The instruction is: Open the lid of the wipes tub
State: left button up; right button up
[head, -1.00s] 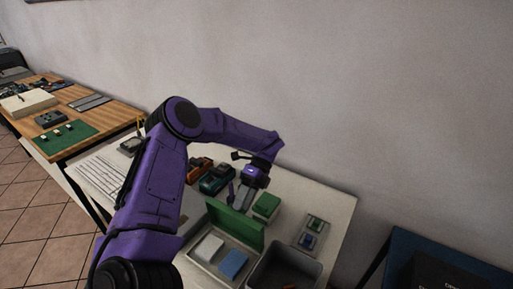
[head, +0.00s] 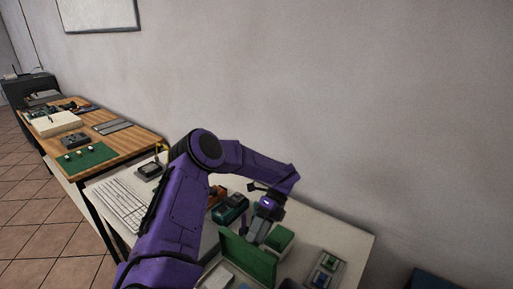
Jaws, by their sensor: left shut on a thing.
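The tub (head: 205,278), a pale box low in the head view, has its green lid (head: 247,258) standing up, open, on the far side. Only part of the tub shows, with a white item (head: 217,279) inside; the bottom of the picture cuts it off. My left gripper (head: 254,238) points down at the lid's upper edge and is shut on the lid, though the contact is small and partly hidden. My right gripper is not in view.
A green-topped block (head: 280,239) stands just right of my left gripper. A dark green device (head: 231,208) lies behind it. A small tray (head: 325,268) with blue and green pieces is at the right. A keyboard (head: 122,205) lies at the left.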

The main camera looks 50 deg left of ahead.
pick_arm(q)
jog(key=shift+s+f, duration=0.25)
jog(key=shift+f, duration=0.35)
grip_shut()
jog(key=o, duration=0.8)
grip_release()
jog(key=shift+o, duration=1.3)
jog(key=shift+w+f, duration=0.15)
jog(key=shift+w, duration=0.15)
jog(key=shift+s+r, duration=0.1)
jog(key=shift+r, duration=0.1)
jog(key=shift+c, duration=0.8)
jog(key=shift+c, duration=0.2)
